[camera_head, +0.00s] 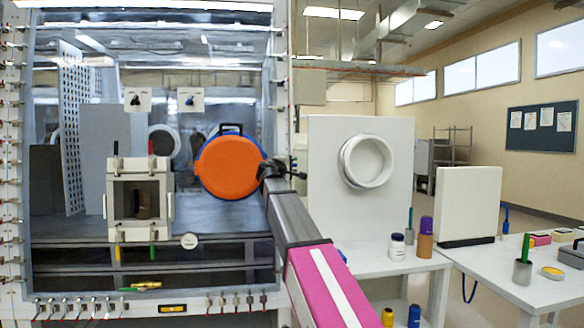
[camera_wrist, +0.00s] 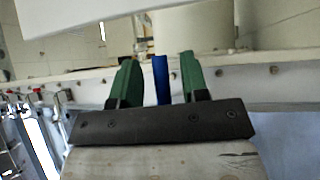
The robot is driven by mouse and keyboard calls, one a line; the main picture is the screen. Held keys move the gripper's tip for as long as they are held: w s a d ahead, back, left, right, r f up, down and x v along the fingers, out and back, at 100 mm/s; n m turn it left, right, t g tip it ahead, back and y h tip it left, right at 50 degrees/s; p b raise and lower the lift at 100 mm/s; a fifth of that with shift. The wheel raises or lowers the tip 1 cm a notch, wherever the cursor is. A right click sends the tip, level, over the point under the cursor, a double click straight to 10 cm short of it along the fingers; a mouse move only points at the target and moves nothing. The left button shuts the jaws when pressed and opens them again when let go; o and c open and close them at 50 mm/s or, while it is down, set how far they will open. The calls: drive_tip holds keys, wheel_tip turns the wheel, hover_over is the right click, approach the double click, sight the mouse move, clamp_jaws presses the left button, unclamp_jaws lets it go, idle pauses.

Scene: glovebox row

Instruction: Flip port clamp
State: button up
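I cannot tell which part is the port clamp. My gripper (camera_head: 275,168) is at the cover's right edge at the end of my arm; its fingers are too small to read there. In the wrist view my gripper (camera_wrist: 160,58) has two green fingers standing apart. An upright blue bar (camera_wrist: 161,82) shows between them, with a gap on each side. Whether it is the clamp's lever is unclear.
A small framed box (camera_head: 140,235) with a dark opening is left of the cover. A white panel with a round white port (camera_head: 367,162) stands to the right. A bench (camera_head: 385,262) holds a white bottle (camera_head: 397,247) and an orange bottle (camera_head: 426,245).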

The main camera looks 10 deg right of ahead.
drive_tip(key=v, duration=1)
drive_tip(key=shift+s+a, duration=0.2)
drive_tip(key=shift+s, duration=0.15)
drive_tip(key=shift+f, duration=0.1)
